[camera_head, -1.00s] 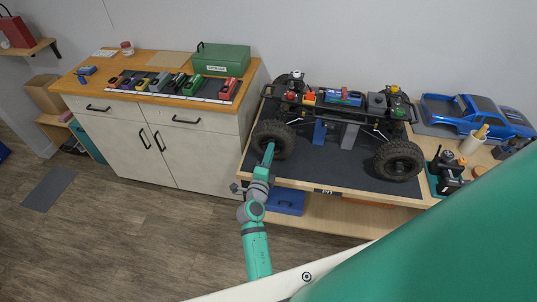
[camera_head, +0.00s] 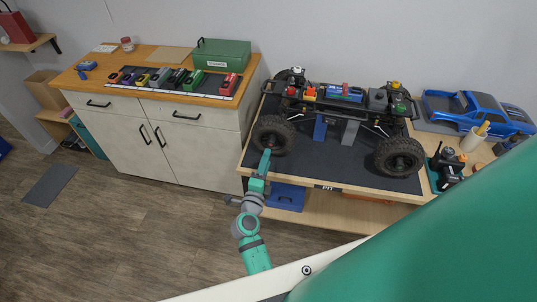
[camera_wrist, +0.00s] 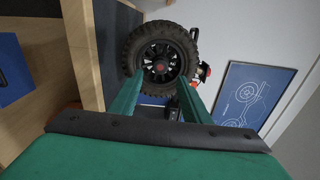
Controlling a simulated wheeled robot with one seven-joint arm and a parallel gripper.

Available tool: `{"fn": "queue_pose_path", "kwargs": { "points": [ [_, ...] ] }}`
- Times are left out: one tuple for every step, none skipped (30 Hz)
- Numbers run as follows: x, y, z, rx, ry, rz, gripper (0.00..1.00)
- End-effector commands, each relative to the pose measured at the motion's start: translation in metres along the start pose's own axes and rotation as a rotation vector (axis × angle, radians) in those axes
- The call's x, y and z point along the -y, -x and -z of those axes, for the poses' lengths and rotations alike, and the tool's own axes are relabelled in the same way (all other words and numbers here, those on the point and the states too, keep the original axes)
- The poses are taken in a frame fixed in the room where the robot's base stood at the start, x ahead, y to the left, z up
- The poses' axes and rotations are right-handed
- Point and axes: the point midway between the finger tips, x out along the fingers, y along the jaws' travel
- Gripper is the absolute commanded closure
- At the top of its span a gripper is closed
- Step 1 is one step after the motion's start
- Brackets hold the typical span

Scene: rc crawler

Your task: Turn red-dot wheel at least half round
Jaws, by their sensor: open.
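The crawler chassis (camera_head: 345,100) stands on a dark mat on the bench, with its black knobby tyres. The near left wheel (camera_head: 272,135) is closest to my gripper (camera_head: 267,154), which points up at it from the bench's front edge. In the wrist view, the wheel (camera_wrist: 160,50) faces me, with a black spoked rim and a dull reddish hub centre (camera_wrist: 161,67). My gripper (camera_wrist: 160,76) is open there, its two green fingers spread across the lower part of the wheel. Whether the fingertips touch the tyre I cannot tell. A separate red dot is not clear.
The other near wheel (camera_head: 399,157) stands to the right. A blue body shell (camera_head: 475,112) and a black-and-teal device (camera_head: 446,168) are farther right. A blue box (camera_head: 286,197) sits on the shelf below the bench. The floor at left is open.

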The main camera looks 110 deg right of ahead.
Motion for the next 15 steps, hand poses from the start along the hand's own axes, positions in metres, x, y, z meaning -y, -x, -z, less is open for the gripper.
{"fn": "queue_pose_path", "kwargs": {
  "points": [
    [0.000, 0.009, -0.001, 0.003, 0.004, 0.000, 0.57],
    [-0.001, 0.013, -0.001, 0.004, 0.003, 0.000, 0.57],
    [0.000, 0.019, -0.001, 0.004, 0.002, 0.000, 0.57],
    [0.000, 0.023, -0.001, 0.004, 0.002, 0.000, 0.57],
    [0.000, 0.027, -0.001, 0.003, 0.003, 0.000, 0.57],
    [0.000, 0.031, -0.001, 0.003, 0.003, 0.000, 0.57],
    [0.000, 0.034, -0.001, 0.003, 0.002, 0.000, 0.57],
    [0.000, 0.037, -0.001, 0.002, 0.001, 0.000, 0.57],
    [0.000, 0.040, -0.001, 0.002, 0.001, 0.000, 0.57],
    [0.000, 0.042, -0.001, 0.003, 0.001, 0.000, 0.57],
    [-0.001, 0.043, -0.001, 0.003, 0.001, -0.001, 0.57],
    [-0.001, 0.044, -0.001, 0.003, 0.001, -0.001, 0.57],
    [0.000, 0.045, -0.001, 0.002, 0.000, -0.001, 0.57],
    [0.000, 0.045, -0.001, 0.002, 0.000, -0.001, 0.57],
    [0.000, 0.046, -0.001, 0.001, 0.000, -0.001, 0.57]
  ]
}}
